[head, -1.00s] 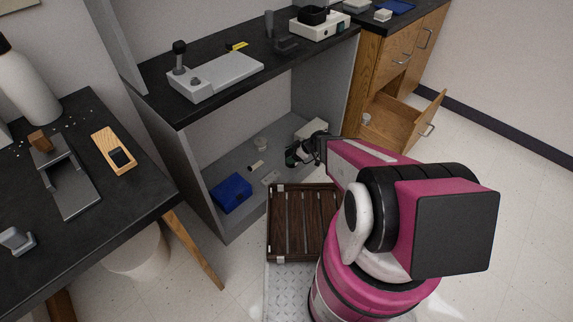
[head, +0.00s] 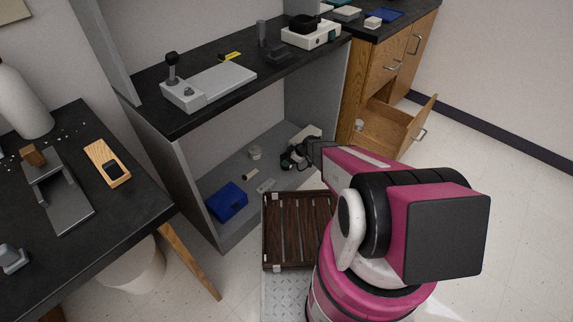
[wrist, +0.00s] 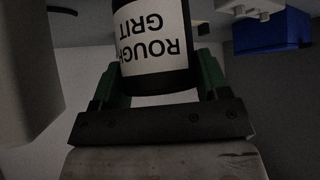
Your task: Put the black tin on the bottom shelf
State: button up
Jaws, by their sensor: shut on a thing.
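The black tin (wrist: 151,84) carries a white label reading "ROUGH GRIT", upside down in the wrist view. My gripper (wrist: 155,80) is shut on it, with a green finger on each side. The tin's upper end is cut off by the frame. In the head view, my gripper (head: 289,160) reaches into the lower bay of the grey unit, low over the bottom shelf (head: 236,172) near its right side. The tin is small and dark there. I cannot tell whether it touches the shelf.
A blue box (head: 227,201) sits at the shelf's left front. A small pale cup (head: 255,153) and small pale pieces lie mid-shelf. A whitish box (head: 306,134) stands behind my gripper. The counter (head: 205,115) overhangs the bay. A slatted brown rack (head: 298,230) is in front.

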jog(key=shift+f, duration=1.9)
jog(key=shift+f, duration=0.1)
jog(key=o, duration=1.1)
